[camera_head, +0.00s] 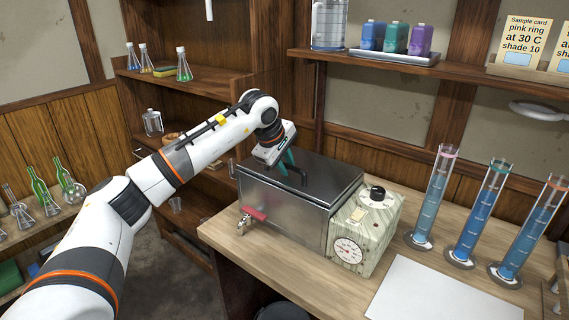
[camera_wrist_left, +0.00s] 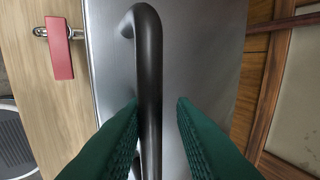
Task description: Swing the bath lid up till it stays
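The steel water bath (camera_head: 283,213) stands on the bench with its flat metal lid (camera_head: 325,178) down. A black bar handle (camera_head: 296,176) rises from the lid; it runs lengthwise through the left wrist view (camera_wrist_left: 149,70). My left gripper (camera_head: 285,165) is over the lid at the handle. In the left wrist view its two green fingers (camera_wrist_left: 157,110) are apart, one on each side of the handle, with a clear gap on the right side. The left finger looks close to the handle; I cannot tell if it touches. My right gripper is not in view.
A red-handled tap (camera_head: 253,213) sticks out of the bath's front. A control box (camera_head: 362,230) with knob and dial adjoins its right end. Blue-filled cylinders (camera_head: 470,225) stand further right, behind a white sheet (camera_head: 440,292). A shelf (camera_head: 440,75) runs above and behind.

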